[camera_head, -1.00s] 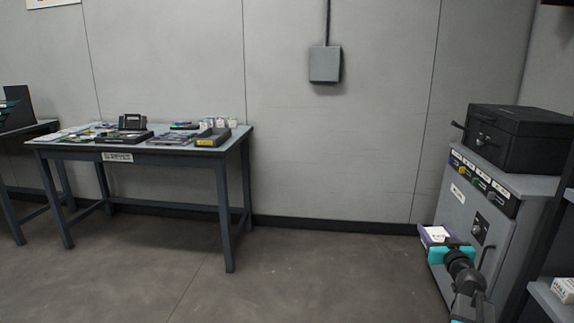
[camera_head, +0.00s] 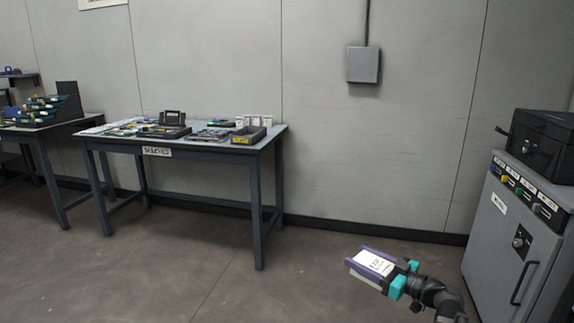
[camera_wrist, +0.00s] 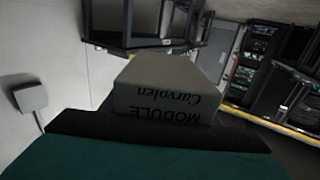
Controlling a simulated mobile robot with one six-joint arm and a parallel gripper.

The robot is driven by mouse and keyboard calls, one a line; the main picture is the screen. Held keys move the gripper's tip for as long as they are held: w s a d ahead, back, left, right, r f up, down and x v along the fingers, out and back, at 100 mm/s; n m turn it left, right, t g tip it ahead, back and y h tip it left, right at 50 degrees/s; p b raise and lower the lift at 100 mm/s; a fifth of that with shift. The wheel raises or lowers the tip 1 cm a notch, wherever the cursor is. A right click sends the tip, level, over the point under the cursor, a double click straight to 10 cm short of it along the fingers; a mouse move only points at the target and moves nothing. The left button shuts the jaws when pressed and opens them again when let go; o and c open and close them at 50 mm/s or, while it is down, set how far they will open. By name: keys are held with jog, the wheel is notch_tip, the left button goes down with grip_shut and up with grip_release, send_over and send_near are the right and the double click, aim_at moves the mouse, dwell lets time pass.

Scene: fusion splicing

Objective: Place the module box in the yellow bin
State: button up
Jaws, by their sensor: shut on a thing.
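In the wrist view the box (camera_wrist: 165,85) shows upside-down "MODULE" lettering and sits beyond the dark and teal gripper edge. A small dark tray with a yellow front (camera_head: 247,136) stands at the right end of the table. I cannot tell if it is the yellow bin.
The work table (camera_head: 200,145) carries a dark device and several small items. A grey cabinet (camera_head: 515,225) with a black case (camera_head: 545,143) on top stands at the right. A rack of coloured parts (camera_head: 45,110) is at the far left. The floor between is clear.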

jog(key=s+a+n+g+y+p, duration=0.1)
jog(key=s+a+n+g+y, duration=0.15)
jog(key=a, duration=0.25)
notch_tip(320, 180, up, 20)
jog(key=p, duration=2.7)
jog(key=shift+s+m+h, duration=0.25)
jog(key=shift+m+h, duration=0.1)
jog(key=shift+s+f, duration=0.1)
jog(key=shift+s, duration=0.05)
